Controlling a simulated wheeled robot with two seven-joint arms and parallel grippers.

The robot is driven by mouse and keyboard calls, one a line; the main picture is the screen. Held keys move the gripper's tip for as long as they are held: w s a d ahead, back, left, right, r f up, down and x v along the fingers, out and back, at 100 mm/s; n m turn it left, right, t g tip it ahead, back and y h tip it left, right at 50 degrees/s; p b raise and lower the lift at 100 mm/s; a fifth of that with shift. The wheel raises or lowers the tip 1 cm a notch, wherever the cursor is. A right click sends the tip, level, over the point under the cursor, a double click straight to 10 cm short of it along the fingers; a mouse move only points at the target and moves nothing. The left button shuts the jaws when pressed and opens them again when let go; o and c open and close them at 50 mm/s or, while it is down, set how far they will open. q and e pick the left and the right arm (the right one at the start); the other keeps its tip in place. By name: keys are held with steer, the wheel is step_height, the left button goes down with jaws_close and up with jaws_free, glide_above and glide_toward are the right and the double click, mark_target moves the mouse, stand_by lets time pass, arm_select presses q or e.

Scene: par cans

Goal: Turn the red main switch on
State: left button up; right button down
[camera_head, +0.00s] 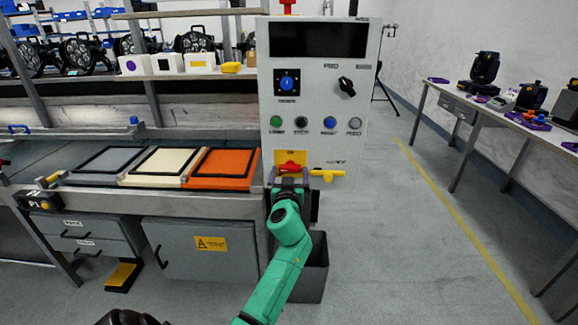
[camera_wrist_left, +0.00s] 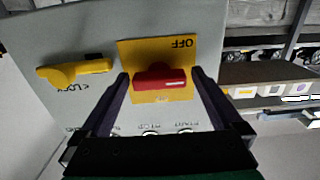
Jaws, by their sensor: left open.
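The red main switch (camera_head: 291,168) sits on a yellow plate low on the grey control panel (camera_head: 340,130). Its handle lies about level in the head view. In the left wrist view the red switch (camera_wrist_left: 160,80) shows between my fingers, and the upside-down word OFF is on its yellow plate (camera_wrist_left: 180,48). My left gripper (camera_head: 289,184) is just below the switch in the head view. In the left wrist view the left gripper (camera_wrist_left: 160,74) is open, one finger on each side of the handle; I cannot tell if they touch it. My right gripper is not in view.
A yellow lock lever (camera_head: 327,174) is right of the switch. Above are a row of round buttons (camera_head: 302,122), a blue knob (camera_head: 287,84) and a black knob (camera_head: 346,86). A workbench with an orange tray (camera_head: 222,168) stands left.

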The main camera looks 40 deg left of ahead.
arm_select(q)
steer(key=shift+s+d+r, duration=0.2)
steer(key=shift+d, duration=0.05)
steer(key=shift+d+r, duration=0.1)
steer(key=c, duration=0.4)
steer(key=shift+s, duration=0.1)
steer(key=c, duration=0.8)
steer(key=shift+o, duration=0.2)
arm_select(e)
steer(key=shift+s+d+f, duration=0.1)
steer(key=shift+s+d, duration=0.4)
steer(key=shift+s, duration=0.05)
